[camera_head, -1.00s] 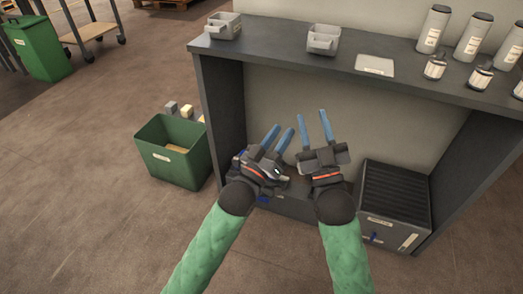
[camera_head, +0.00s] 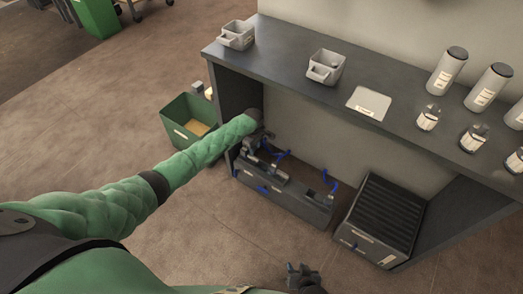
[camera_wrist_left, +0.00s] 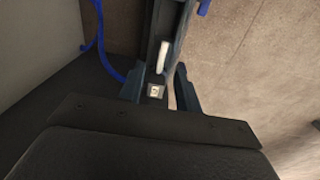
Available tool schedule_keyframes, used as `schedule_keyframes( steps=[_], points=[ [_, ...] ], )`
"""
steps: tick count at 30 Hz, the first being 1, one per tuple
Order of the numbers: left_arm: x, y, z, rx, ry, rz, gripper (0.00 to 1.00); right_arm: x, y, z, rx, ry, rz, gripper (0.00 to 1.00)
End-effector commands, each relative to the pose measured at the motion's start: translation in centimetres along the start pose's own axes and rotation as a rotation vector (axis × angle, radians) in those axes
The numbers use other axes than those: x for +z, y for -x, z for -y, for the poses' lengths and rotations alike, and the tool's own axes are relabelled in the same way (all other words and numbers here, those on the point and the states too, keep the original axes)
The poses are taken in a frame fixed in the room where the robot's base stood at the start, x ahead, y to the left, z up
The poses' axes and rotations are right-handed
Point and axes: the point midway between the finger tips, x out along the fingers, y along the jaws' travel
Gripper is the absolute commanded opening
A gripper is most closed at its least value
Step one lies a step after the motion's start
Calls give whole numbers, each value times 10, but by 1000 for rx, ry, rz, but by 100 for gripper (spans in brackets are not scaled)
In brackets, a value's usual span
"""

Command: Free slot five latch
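A long dark rack (camera_head: 290,203) with blue latch levers stands low inside the grey bench. One raised blue lever (camera_head: 329,184) is at its right end; others are near its left end. I cannot read slot numbers. Contact is unclear. My right gripper (camera_head: 294,271) is low at the bottom edge, away from the rack.
A ribbed dark box (camera_head: 383,215) stands right of the rack. A green bin (camera_head: 188,121) is on the floor at left. The bench top holds grey trays (camera_head: 326,67), a flat plate (camera_head: 369,103) and several canisters (camera_head: 447,70). Floor in front is clear.

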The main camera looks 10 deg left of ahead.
Motion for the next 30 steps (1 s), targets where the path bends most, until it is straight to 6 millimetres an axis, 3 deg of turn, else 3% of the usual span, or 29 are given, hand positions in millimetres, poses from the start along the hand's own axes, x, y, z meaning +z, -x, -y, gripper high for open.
schedule_keyframes(
  steps=[5, 18, 30],
  points=[
    [-8, -9, 6, -36, 33, -1, 34, 14, 0, 2, -2, -7, 26, 36],
    [-8, -66, 6, -31, 30, -2, 34, 20, -8, -1, -1, -7, 21, 36],
    [-8, -78, 7, -29, 29, -2, 34, 20, -9, -1, -2, -7, 19, 36]
  ],
)
